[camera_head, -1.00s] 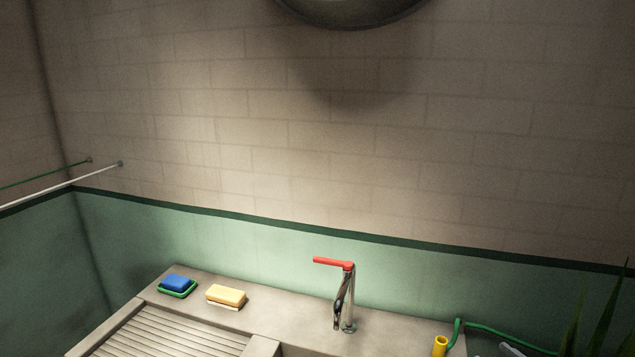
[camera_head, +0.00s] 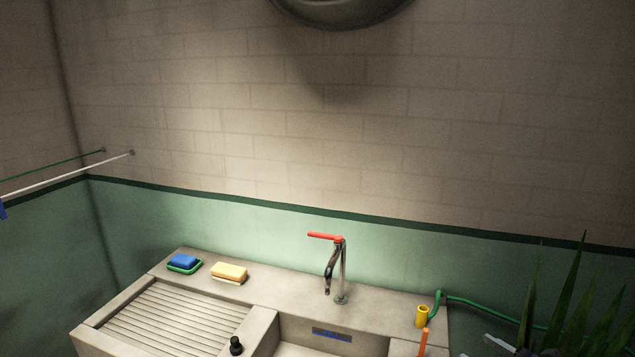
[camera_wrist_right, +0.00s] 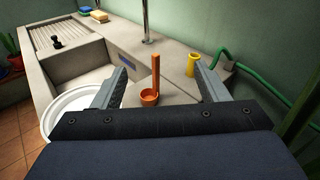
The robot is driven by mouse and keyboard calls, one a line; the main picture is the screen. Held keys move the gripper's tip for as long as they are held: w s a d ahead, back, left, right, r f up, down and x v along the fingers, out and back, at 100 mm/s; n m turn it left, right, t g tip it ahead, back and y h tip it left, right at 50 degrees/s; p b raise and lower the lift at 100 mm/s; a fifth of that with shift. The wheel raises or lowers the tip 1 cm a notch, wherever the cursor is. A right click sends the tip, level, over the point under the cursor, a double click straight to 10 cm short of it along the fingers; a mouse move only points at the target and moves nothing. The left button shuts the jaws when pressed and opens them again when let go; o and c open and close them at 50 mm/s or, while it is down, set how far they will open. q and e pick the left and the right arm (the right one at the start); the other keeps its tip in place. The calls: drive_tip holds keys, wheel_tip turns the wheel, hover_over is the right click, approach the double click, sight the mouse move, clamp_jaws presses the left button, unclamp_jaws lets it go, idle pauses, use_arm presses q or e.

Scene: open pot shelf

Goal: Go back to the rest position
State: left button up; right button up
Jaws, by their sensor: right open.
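My right gripper (camera_wrist_right: 160,72) is open in the right wrist view, with its two grey fingers wide apart. An orange scoop (camera_wrist_right: 149,97) with an upright handle shows between and beyond the fingers, standing on the pale sink counter. I see nothing held between the fingers. In the head view the top of the orange handle (camera_head: 423,341) shows at the bottom edge. A grey part (camera_head: 497,343) at the lower right there may be my right gripper, partly behind leaves. My left gripper is in neither view.
The stone sink (camera_head: 262,320) has a ribbed drainboard and a tap (camera_head: 340,270) with a red lever. A white round basin (camera_wrist_right: 62,112) stands beside the sink.

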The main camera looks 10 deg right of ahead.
drive_tip(key=s+a+r+n+g+y+b, duration=0.2)
drive_tip(key=s+a+n+g, duration=0.2)
drive_tip(key=a+n, duration=0.55)
drive_tip(key=s+a+r+n+g+y+b, duration=0.25)
drive_tip(key=s+a+n+g, duration=0.35)
drive_tip(key=a, duration=0.7)
drive_tip(key=s+a+f+n+h+b, duration=0.2)
drive_tip(key=s+f+n+h+b, duration=0.2)
drive_tip(key=s+n, duration=0.7)
wheel_tip(320, 180, down, 2)
drive_tip(key=n+h, duration=0.2)
drive_tip(key=n, duration=0.1)
drive_tip(key=shift+a+f+b, duration=0.15)
drive_tip(key=shift+a+b, duration=0.1)
drive_tip(key=shift+b, duration=0.05)
